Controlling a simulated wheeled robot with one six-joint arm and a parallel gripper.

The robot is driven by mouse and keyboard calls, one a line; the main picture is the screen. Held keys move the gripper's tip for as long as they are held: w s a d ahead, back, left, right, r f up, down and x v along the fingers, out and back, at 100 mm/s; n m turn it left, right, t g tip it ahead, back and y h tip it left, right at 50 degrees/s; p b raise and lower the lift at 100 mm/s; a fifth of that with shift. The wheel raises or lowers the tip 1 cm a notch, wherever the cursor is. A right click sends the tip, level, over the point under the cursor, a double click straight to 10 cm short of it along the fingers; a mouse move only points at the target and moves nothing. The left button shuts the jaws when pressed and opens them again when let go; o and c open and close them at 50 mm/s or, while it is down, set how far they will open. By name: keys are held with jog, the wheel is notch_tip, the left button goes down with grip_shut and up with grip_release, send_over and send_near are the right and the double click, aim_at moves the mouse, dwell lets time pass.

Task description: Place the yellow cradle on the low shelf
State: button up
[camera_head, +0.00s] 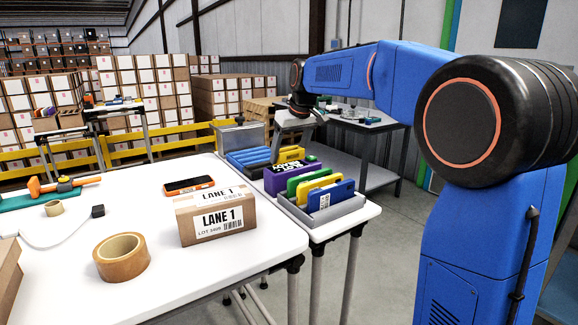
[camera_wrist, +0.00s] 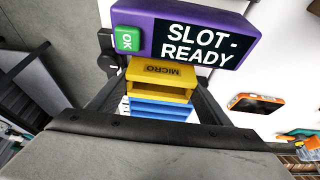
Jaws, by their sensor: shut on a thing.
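The yellow cradle, marked MICRO, lies between my gripper's dark fingers in the wrist view (camera_wrist: 160,78). In the head view, the yellow cradle (camera_head: 293,154) shows behind the purple SLOT-READY block (camera_head: 285,178). My gripper (camera_head: 279,147) reaches down to the cradle from the back and is shut on it; the fingers also show in the wrist view (camera_wrist: 159,84). Whether the cradle is clear of what lies beneath it I cannot tell. A grey lower shelf (camera_head: 338,158) shows under the back table; I cannot tell whether it is the low shelf meant.
Several blue pieces (camera_head: 250,158) lie close to the cradle. A grey tray (camera_head: 340,213) holds green, yellow and blue pieces. A LANE 1 carton (camera_head: 215,218), phone (camera_head: 189,184) and tape roll (camera_head: 121,257) stand on the white table. Open floor lies right of it.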

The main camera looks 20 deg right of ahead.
jog(key=shift+f, duration=2.1)
jog(key=shift+f, duration=0.1)
jog(key=o, duration=1.1)
